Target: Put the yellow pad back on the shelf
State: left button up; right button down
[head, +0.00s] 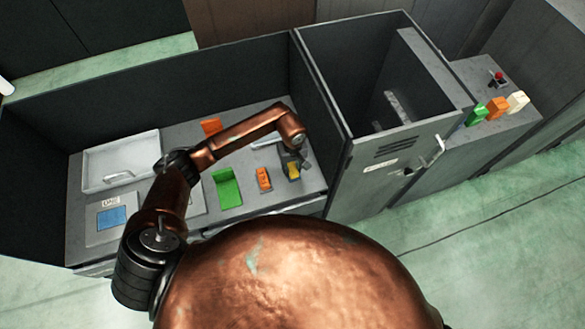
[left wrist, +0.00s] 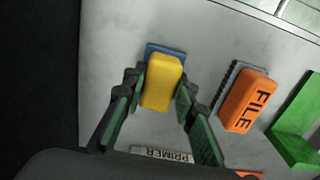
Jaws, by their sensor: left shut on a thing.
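The yellow pad (left wrist: 162,82) is between the fingers of my left gripper (left wrist: 157,98) in the left wrist view, and the fingers touch its two sides. A blue patch (left wrist: 165,48) shows at the pad's far edge, partly covered by it. In the head view the yellow pad (head: 293,171) shows below my left gripper (head: 291,166), at the right end of the grey shelf (head: 245,159). I cannot tell whether the pad rests on the surface or is just above it. My right gripper is not in view.
An orange block marked FILE (left wrist: 247,100) and a green angled piece (head: 228,188) lie beside the pad. A PRIMER label (left wrist: 162,154) lies near the gripper. A white tray (head: 121,161) and a blue square (head: 111,217) are further left. A tall grey cabinet (head: 347,172) stands close on the right.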

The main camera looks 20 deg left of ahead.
aim_at(293, 169)
pick_arm(q)
jog(key=shift+f, duration=0.15)
jog(key=o, duration=1.1)
jog(key=shift+r, duration=0.35)
notch_tip(293, 169, up, 12)
jog(key=b, duration=0.1)
jog(key=shift+f, duration=0.15)
jog(key=shift+s+f, duration=0.1)
